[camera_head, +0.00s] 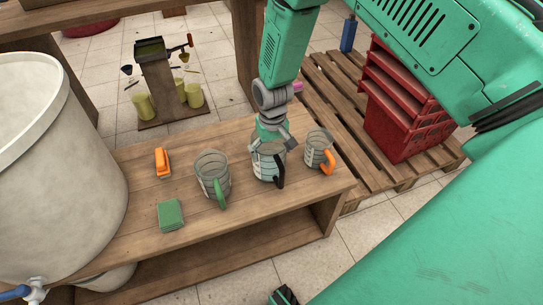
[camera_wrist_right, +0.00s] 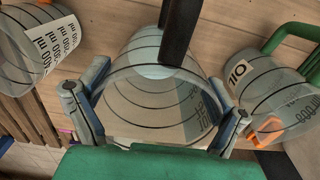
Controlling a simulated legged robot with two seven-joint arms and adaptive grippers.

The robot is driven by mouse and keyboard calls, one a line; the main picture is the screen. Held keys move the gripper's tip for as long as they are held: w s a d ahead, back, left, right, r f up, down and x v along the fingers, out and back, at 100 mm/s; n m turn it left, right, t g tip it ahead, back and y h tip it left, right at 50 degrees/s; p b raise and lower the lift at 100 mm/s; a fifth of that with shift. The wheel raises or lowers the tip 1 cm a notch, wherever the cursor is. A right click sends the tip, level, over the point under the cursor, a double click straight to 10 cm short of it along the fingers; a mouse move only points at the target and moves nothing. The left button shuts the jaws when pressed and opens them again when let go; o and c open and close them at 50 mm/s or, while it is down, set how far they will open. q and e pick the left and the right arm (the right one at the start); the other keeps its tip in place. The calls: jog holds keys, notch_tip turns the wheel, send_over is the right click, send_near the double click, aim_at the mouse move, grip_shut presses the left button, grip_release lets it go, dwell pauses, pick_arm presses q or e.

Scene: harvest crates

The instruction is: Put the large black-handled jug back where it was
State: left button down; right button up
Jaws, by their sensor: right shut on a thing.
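The black-handled jug (camera_head: 264,170) is clear with dark rings and stands upright at the bench, between the other two jugs. Whether its base touches the wood I cannot tell. My right gripper (camera_head: 270,138) comes down from above and is shut on it. In the wrist view, the fingers sit on both sides of the jug (camera_wrist_right: 150,108), and its black handle (camera_wrist_right: 180,28) points away at the top. My left gripper is not in view.
A green-handled jug (camera_head: 209,170) stands left, an orange-handled jug (camera_head: 315,148) close right. An orange tool (camera_head: 162,162) and green pads (camera_head: 171,214) lie on the wooden bench (camera_head: 130,190). A large pale tub (camera_head: 60,190) stands left; red crates (camera_head: 400,125) sit on a pallet.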

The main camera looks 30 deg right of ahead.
jog(key=shift+f, duration=0.6)
jog(key=shift+r, duration=0.1)
jog(key=o, duration=1.5)
jog(key=shift+o, duration=0.2)
